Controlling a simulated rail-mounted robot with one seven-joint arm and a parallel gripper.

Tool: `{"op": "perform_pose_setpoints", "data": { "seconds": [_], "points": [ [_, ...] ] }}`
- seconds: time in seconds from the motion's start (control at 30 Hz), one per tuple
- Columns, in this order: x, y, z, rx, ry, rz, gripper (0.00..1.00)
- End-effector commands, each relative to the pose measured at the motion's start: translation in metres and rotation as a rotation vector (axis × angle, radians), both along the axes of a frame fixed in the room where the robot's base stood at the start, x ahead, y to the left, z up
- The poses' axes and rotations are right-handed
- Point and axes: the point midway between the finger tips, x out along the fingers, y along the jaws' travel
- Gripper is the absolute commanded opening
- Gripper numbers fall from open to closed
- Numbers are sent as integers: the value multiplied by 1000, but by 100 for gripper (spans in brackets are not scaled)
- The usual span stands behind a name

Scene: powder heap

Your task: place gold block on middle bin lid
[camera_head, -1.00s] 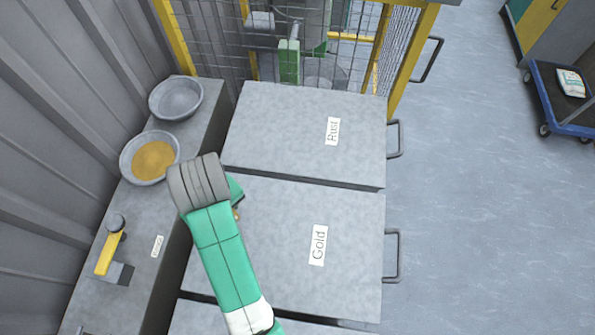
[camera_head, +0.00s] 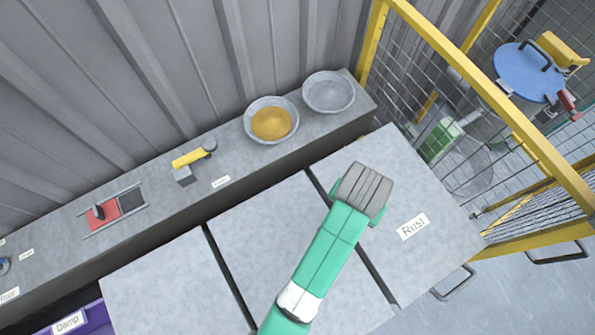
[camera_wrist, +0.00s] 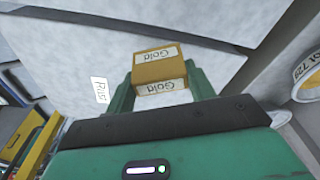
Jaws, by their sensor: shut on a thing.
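My gripper (camera_wrist: 160,90) is shut on the gold block (camera_wrist: 158,66), a yellow-brown block with white "Gold" labels, held between its green fingers in the wrist view. In the head view my gripper (camera_head: 362,190) is over the Rust lid (camera_head: 440,205), near its left edge; the block is hidden there under my wrist. The middle bin lid (camera_head: 262,225) is a flat grey lid left of the Rust lid, partly covered by my arm. Its label does not show now. Nothing visible lies on it.
Another grey lid (camera_head: 165,285) lies further left. A bowl of gold powder (camera_head: 270,122) and an empty grey bowl (camera_head: 328,92) stand on the back ledge, with a yellow-handled tool (camera_head: 190,158) to their left. A yellow-framed mesh fence (camera_head: 495,100) stands at right.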

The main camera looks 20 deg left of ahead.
Motion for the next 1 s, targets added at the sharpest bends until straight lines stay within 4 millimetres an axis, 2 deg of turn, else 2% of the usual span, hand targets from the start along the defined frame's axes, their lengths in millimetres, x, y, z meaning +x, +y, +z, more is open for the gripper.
{"op": "perform_pose_setpoints", "data": {
  "seconds": [0.03,0.17,0.27,0.4,0.5,0.63,0.7,0.8,0.93,1.0],
  "points": [
    [-8,7,13,-4,6,-16,32],
    [-34,34,15,-5,8,-85,32],
    [-70,63,17,-5,11,-149,32],
    [-141,106,15,-6,10,-250,32],
    [-195,130,13,-3,8,-318,32],
    [-246,151,12,4,5,-382,32],
    [-264,156,11,6,3,-405,32],
    [-277,161,9,10,2,-425,32],
    [-280,162,6,10,0,-433,32],
    [-272,160,6,10,-1,-433,32]
  ]
}}
